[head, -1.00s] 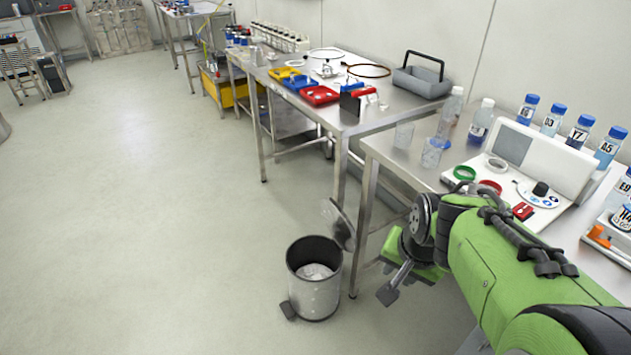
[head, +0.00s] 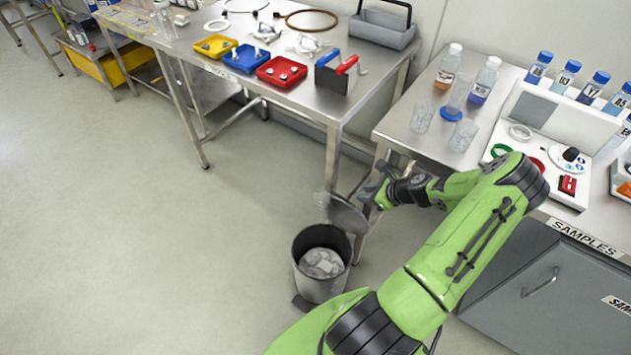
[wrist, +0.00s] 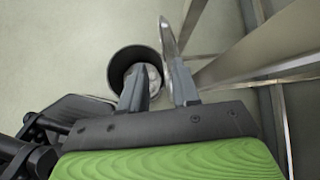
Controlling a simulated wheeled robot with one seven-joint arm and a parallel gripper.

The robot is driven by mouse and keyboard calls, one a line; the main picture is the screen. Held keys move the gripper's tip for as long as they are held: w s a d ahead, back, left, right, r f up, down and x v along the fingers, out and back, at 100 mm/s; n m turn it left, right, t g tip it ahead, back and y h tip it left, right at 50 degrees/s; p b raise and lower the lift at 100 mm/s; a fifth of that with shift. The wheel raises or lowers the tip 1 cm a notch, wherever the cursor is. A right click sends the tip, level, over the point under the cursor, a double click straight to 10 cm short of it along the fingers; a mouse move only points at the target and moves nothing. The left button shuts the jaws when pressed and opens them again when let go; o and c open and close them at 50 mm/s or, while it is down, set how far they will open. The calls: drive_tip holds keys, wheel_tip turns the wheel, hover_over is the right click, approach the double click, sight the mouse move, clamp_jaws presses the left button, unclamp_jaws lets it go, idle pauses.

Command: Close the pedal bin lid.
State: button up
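The pedal bin (head: 322,283) is a grey metal cylinder with a dark rim, standing on the floor left of the sample bench leg. Its lid (head: 347,214) stands raised, hinged at the bin's bench side, and crumpled pale waste shows inside. My gripper (head: 366,191) is just above and right of the lid in the head view. In the wrist view my gripper (wrist: 158,76) has its two fingers apart, with nothing held between them. The lid (wrist: 168,36) shows nearly edge-on by the right fingertip; I cannot tell whether they touch. The bin (wrist: 121,62) opens left of it.
The sample bench (head: 398,127) with bottles and beakers stands right of the bin, its leg close to the lid. A steel table (head: 225,78) with coloured trays stands behind. The floor (head: 130,230) to the left is clear.

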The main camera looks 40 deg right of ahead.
drive_tip(key=b+x, duration=0.4)
drive_tip(key=x, duration=1.1)
drive_tip(key=shift+w+f+b, duration=0.25)
drive_tip(key=shift+f+b, duration=0.05)
drive_tip(key=shift+b, duration=0.1)
drive_tip(key=shift+c, duration=0.5)
clamp_jaws()
